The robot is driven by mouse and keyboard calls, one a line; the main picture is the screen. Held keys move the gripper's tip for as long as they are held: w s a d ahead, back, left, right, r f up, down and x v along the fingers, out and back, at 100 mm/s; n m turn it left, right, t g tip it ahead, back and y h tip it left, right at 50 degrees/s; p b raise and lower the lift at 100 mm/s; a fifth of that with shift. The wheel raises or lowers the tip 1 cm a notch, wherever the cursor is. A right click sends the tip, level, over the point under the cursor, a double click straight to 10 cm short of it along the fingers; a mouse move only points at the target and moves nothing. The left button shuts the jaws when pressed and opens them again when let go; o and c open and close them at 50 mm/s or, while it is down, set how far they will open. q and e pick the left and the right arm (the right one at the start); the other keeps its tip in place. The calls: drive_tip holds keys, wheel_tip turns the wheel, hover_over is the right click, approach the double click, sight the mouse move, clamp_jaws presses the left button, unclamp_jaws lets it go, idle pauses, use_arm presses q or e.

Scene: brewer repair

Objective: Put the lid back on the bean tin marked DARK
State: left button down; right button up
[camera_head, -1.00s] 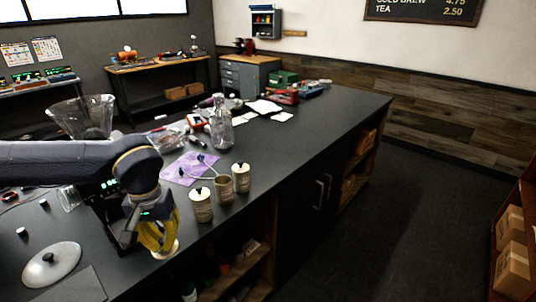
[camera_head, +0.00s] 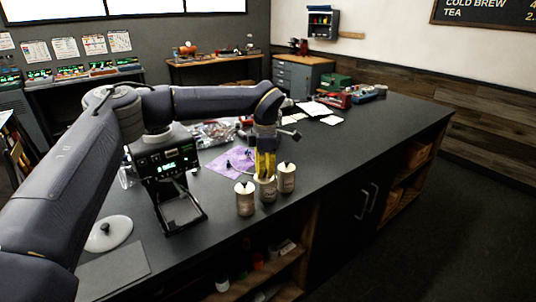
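Three cream tins stand in a row near the counter's front edge. The left tin (camera_head: 245,200) and the right tin (camera_head: 287,178) have lids with dark knobs. The middle tin (camera_head: 267,193) is directly below my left gripper (camera_head: 265,174), which hides much of its top. The gripper's yellow fingers point down and appear closed on the small pale lid, which is at the middle tin's mouth. I cannot tell whether the lid is seated or just above the rim. The tin labels are too small to read. My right gripper is out of view.
The black brewer (camera_head: 166,170) with a green display stands left of the tins. A purple cloth (camera_head: 232,163) lies behind the tins. The counter to their right is clear.

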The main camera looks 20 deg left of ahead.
use_arm(q)
drive_tip(key=w+r+n, duration=0.2)
drive_tip(key=w+n, duration=0.4)
drive_tip(key=n, duration=0.6)
drive_tip(key=shift+w+a+r, duration=0.15)
drive_tip(key=shift+w+a, duration=0.2)
wheel_tip(320, 180, down, 6)
drive_tip(key=shift+f, duration=0.3)
idle(2.3)
drive_tip(key=c, duration=0.9)
unclamp_jaws()
drive_tip(key=shift+c, duration=0.2)
